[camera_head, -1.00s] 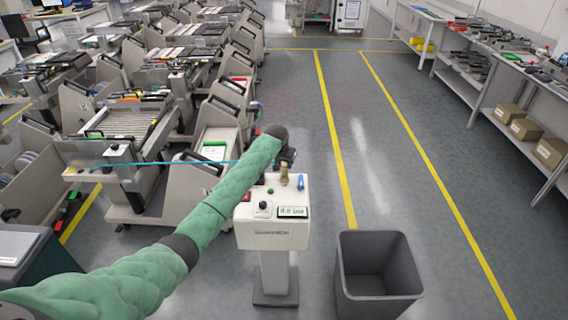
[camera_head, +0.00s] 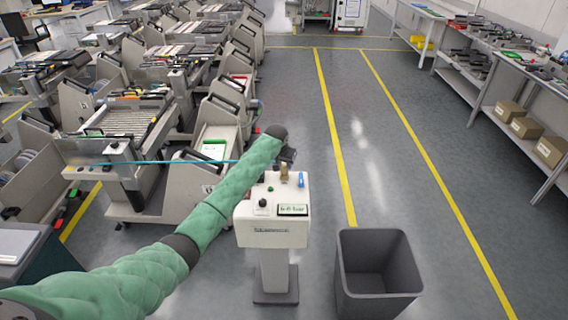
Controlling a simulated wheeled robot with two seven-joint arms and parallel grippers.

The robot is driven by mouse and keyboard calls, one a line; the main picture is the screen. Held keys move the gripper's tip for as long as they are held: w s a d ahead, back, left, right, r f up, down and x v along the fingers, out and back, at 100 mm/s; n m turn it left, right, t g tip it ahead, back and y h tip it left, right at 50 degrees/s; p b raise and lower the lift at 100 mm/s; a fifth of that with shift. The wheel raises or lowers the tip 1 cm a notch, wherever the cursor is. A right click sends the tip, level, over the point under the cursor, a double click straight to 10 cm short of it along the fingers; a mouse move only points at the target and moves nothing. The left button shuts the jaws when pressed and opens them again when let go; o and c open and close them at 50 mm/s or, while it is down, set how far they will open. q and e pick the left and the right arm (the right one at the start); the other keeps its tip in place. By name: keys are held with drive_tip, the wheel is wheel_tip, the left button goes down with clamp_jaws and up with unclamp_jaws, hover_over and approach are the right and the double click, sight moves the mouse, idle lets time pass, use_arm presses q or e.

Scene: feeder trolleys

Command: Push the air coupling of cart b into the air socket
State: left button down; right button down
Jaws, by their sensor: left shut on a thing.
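A white pedestal unit (camera_head: 272,228) stands in the middle front, with a brass-coloured fitting (camera_head: 284,174), apparently the air socket, on top. Its small display (camera_head: 293,210) is lit and seems to read 6.0 bar. My left gripper (camera_head: 287,157) is just above the brass fitting, mostly hidden behind the end of my green arm. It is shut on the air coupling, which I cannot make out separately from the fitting. A blue air hose (camera_head: 165,162) runs from the nearest feeder cart (camera_head: 120,172) behind my arm towards the gripper. My right gripper is not in view.
A dark grey open bin (camera_head: 378,275) stands right of the pedestal. Several feeder carts fill the left side. A bench with boxes (camera_head: 525,122) lines the right wall. The floor between the yellow lines is clear.

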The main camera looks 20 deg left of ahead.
use_arm(q)
drive_tip(key=shift+f, duration=0.3)
drive_tip(key=c, duration=1.3)
unclamp_jaws()
drive_tip(key=o, duration=0.4)
drive_tip(key=shift+c, duration=0.2)
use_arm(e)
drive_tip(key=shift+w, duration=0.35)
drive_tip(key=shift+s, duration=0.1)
